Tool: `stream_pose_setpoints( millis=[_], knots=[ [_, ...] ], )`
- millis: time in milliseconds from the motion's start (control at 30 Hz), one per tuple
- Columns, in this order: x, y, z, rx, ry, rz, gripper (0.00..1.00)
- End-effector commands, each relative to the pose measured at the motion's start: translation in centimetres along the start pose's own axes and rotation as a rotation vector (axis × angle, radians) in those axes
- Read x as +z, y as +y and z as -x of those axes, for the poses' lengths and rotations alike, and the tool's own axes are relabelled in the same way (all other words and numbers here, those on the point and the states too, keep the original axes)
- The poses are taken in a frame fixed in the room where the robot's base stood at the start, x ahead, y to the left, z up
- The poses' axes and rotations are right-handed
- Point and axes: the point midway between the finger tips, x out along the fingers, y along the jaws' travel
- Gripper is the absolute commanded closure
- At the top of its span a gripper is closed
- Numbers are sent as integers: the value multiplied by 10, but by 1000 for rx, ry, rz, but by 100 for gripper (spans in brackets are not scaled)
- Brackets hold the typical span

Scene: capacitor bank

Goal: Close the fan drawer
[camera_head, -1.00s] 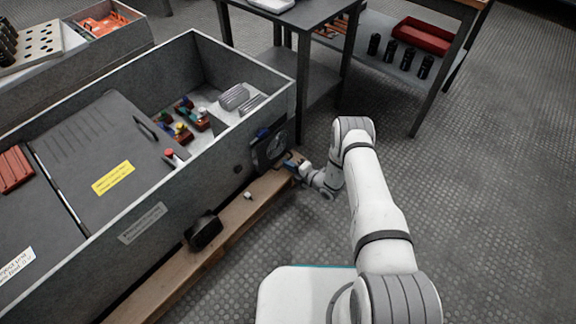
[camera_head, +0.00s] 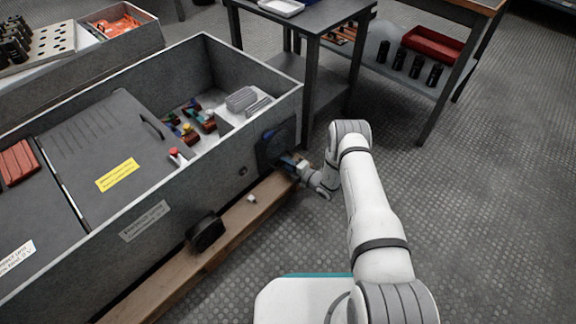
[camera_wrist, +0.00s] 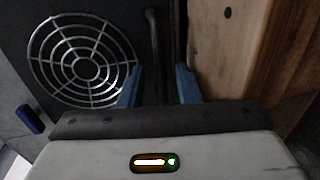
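The fan drawer (camera_head: 276,145) is a dark panel at the right end of the grey cabinet's long side in the head view. Its round wire fan grille (camera_wrist: 85,68) fills the left of the wrist view. A dark upright bar (camera_wrist: 154,45), which looks like the drawer's handle, stands right of the grille. My gripper (camera_head: 291,163) is right at the drawer's front. In the wrist view its two blue fingers are apart, with the bar between or just beyond them. I cannot tell whether they touch the bar. How far the drawer stands out is not clear.
A wooden beam (camera_head: 225,238) runs along the foot of the cabinet (camera_head: 100,235); its wood (camera_wrist: 228,45) is close to my gripper's right in the wrist view. A dark table (camera_head: 315,20) stands behind. The floor at right is clear.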

Motion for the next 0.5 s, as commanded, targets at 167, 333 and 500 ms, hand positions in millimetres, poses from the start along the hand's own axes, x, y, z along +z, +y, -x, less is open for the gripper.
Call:
stream_pose_setpoints(
  millis=[167,333,500],
  knots=[
    [1,-1,2,-1,-3,-2,68],
    [2,0,8,-2,-4,-3,68],
    [3,2,36,-3,-6,-5,68]
  ],
)
